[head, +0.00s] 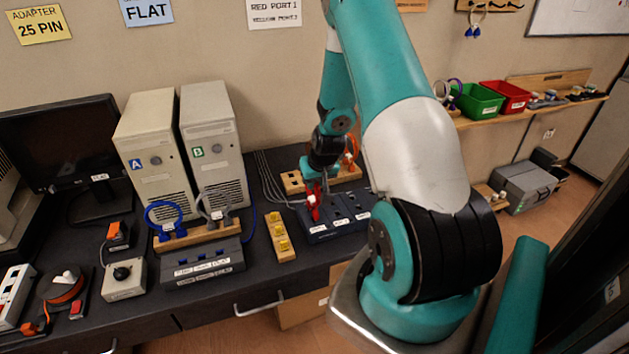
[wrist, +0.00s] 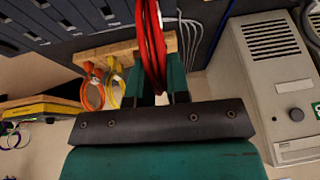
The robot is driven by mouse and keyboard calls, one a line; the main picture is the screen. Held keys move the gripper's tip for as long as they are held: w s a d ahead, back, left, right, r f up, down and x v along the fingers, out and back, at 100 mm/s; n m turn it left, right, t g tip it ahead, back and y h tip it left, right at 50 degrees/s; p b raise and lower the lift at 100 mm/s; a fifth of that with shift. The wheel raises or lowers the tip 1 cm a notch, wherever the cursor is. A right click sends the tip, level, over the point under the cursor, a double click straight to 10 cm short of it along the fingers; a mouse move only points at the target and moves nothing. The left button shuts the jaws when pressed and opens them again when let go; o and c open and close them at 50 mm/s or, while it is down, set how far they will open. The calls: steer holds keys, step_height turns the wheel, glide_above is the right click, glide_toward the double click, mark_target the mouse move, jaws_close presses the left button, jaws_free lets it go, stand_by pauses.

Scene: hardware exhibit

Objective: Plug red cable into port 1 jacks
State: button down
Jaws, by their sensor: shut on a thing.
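The red cable (head: 314,206) is a looped bundle hanging from my gripper (head: 316,186), just over the left part of the dark port box (head: 346,226). In the wrist view, my gripper (wrist: 155,86) has its two teal fingers closed on the red cable (wrist: 151,42). The port box (wrist: 50,25) also shows there at top left, with rows of dark jacks. Small white labels sit on its front edge in the head view, too small to read surely. The cable's plug ends are not clear, and I cannot tell whether they touch the box.
A wooden rack (head: 291,181) behind the box holds an orange cable (wrist: 94,88) and a yellow cable (wrist: 114,80). A wooden strip with yellow pieces (head: 281,236) lies left of the box. Computer towers (head: 212,143) stand further left. A wall sign (head: 274,12) reads red port 1.

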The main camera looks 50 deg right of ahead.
steer(key=shift+f, duration=0.3)
stand_by(0.5)
steer(key=shift+c, duration=1.9)
jaws_free()
steer(key=shift+r, duration=0.1)
steer(key=shift+p+v, duration=2.2)
steer(key=shift+v, duration=1.5)
